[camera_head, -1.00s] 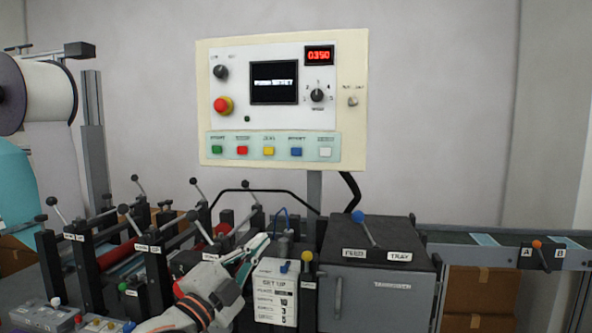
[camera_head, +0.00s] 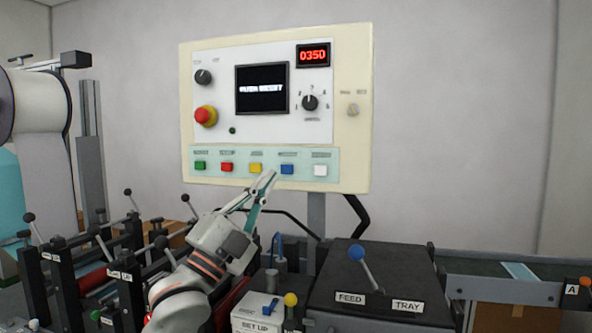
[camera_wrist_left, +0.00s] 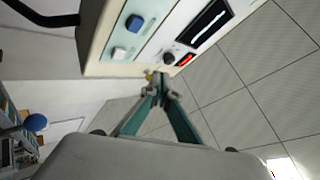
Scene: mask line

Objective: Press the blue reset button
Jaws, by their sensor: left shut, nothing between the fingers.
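The blue button (camera_head: 287,169) is in the lower button row of the cream control panel (camera_head: 375,120), between the yellow button (camera_head: 256,168) and the white button (camera_head: 320,170). It also shows in the left wrist view (camera_wrist_left: 134,23), with the white button beside it. My left gripper (camera_head: 268,176) is shut and empty. Its tips are raised just below the button row, left of the blue button in the head view. In the left wrist view its fingertips (camera_wrist_left: 160,84) point past the panel edge. I cannot tell the exact gap to the panel. My right gripper is not in view.
A red emergency knob (camera_head: 206,116) and a dark screen (camera_head: 262,88) sit higher on the panel. Below it stand a black feed tray box (camera_head: 375,285) with a blue-knobbed lever (camera_head: 361,253) and several upright levers at left. Bare wall surrounds the panel.

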